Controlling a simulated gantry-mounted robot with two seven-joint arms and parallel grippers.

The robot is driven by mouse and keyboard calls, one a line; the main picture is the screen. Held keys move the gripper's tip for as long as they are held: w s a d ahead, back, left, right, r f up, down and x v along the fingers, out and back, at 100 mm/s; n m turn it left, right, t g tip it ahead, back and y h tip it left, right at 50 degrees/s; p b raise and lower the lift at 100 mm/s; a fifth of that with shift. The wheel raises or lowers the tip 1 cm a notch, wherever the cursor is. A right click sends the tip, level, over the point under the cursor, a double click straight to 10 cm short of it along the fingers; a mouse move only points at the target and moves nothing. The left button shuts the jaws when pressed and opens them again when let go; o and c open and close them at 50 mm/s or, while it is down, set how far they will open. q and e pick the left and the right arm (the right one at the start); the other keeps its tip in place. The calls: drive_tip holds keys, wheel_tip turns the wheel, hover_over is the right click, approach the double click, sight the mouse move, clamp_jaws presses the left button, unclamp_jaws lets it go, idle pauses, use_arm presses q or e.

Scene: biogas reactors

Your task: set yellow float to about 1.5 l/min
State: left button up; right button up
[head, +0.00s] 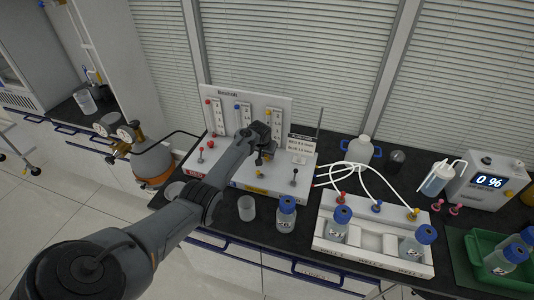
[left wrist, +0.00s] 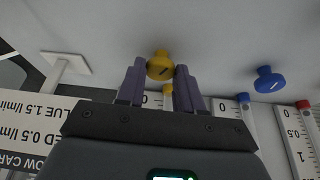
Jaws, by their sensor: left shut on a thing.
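The white flowmeter panel (head: 280,99) stands at the back of the bench with red, blue and yellow scaled tubes. My left gripper (left wrist: 161,72) is at the yellow knob (left wrist: 159,66), with one finger on each side, shut on it. In the left wrist view, which is upside down, a yellow piece (left wrist: 167,89) shows at the tube end beside this knob. Its scale is mostly hidden by a finger, so I cannot read the float's level. The blue knob (left wrist: 268,80) sits apart to the right. My right gripper is not in view.
A printed sign (left wrist: 30,125) reads red 0.5 and blue 1.5 l/min. Bottles in a white rack (head: 372,240), a beaker (head: 246,208) and a loose bottle (head: 286,214) stand in front. White hoses (head: 352,172) run to the right. A gas cylinder (head: 150,158) stands left.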

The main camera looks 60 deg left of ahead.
use_arm(q)
drive_tip(key=o, duration=1)
drive_tip(key=shift+o, duration=0.2)
drive_tip(key=shift+s+d+r+p, duration=0.15)
drive_tip(key=shift+r+p, duration=0.2)
drive_tip(key=shift+r, duration=0.25)
drive_tip(key=p+v, duration=0.2)
drive_tip(key=v, duration=0.7)
drive_tip(key=shift+s+r, duration=0.15)
drive_tip(key=shift+r, duration=0.1)
drive_tip(key=shift+d, duration=0.1)
